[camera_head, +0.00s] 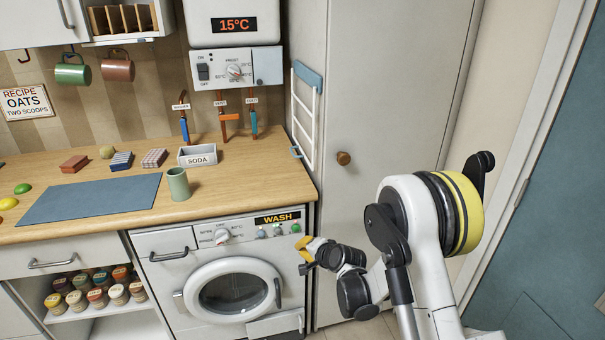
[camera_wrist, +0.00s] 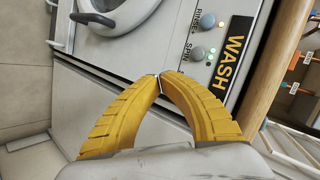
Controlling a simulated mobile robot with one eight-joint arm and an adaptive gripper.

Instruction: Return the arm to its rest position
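My arm (camera_head: 415,235) rises at the right of the head view and is bent, with its lower part reaching left toward the washing machine. My gripper (camera_head: 302,256) has yellow fingers and sits in front of the machine's upper right corner. In the wrist view the two fingertips of my gripper (camera_wrist: 160,79) meet, so it is shut, with nothing seen between them. The washing machine (camera_head: 178,242) shows behind it, with its WASH panel (camera_wrist: 212,48) beyond the fingertips in the wrist view. I cannot tell whether the fingers touch the machine.
A wooden worktop (camera_head: 250,185) runs above the machine, bearing a green cup (camera_head: 178,185), a soda box (camera_head: 197,156) and a blue mat (camera_head: 90,199). A tall grey cupboard (camera_head: 385,90) stands behind my arm, and a blue door (camera_head: 560,190) is at the far right.

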